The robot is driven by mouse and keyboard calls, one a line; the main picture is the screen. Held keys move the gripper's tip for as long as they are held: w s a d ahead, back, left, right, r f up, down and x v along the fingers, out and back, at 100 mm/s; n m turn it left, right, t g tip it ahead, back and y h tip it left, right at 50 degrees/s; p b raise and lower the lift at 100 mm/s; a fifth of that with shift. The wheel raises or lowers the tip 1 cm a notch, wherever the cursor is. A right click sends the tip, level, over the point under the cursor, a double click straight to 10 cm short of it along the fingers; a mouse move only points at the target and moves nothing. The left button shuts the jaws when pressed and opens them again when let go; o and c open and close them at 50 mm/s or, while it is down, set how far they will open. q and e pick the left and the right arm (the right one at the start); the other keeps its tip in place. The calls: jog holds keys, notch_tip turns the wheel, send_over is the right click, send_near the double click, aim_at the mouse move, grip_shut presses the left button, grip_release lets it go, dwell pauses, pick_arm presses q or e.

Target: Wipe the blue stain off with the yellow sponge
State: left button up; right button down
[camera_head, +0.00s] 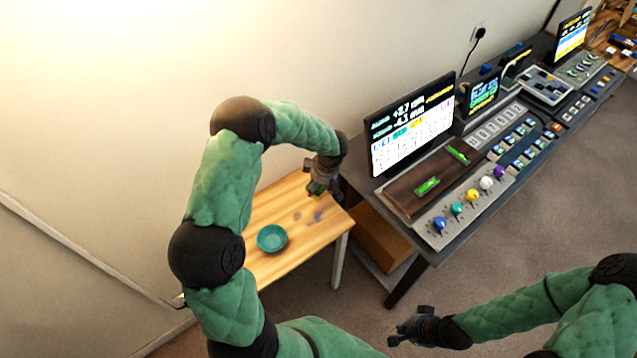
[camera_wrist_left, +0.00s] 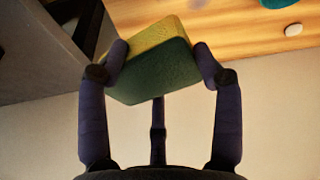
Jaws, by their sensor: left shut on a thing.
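The sponge (camera_wrist_left: 150,62), yellow on one face and dark green on the other, is held tilted between the two fingers of my left gripper (camera_wrist_left: 160,72). In the head view my left gripper (camera_head: 319,186) is over the far right part of the small wooden table (camera_head: 262,205), and the sponge is mostly hidden there. Small bluish-grey marks (camera_head: 317,217) lie on the table just in front of the gripper; which is the blue stain is hard to tell. My right gripper (camera_head: 407,329) is low at the bottom right, away from the table; its jaws are too small to read.
A teal bowl (camera_head: 272,238) stands on the table, left of the marks. A pale round spot or object (camera_wrist_left: 293,29) shows on the wood in the left wrist view. A dark desk (camera_head: 415,228) with monitors and control panels stands close to the table's right side.

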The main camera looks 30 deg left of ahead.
pick_arm(q)
jog(key=shift+f+b, duration=2.4)
jog(key=shift+b, duration=0.95)
jog(key=shift+r, duration=0.1)
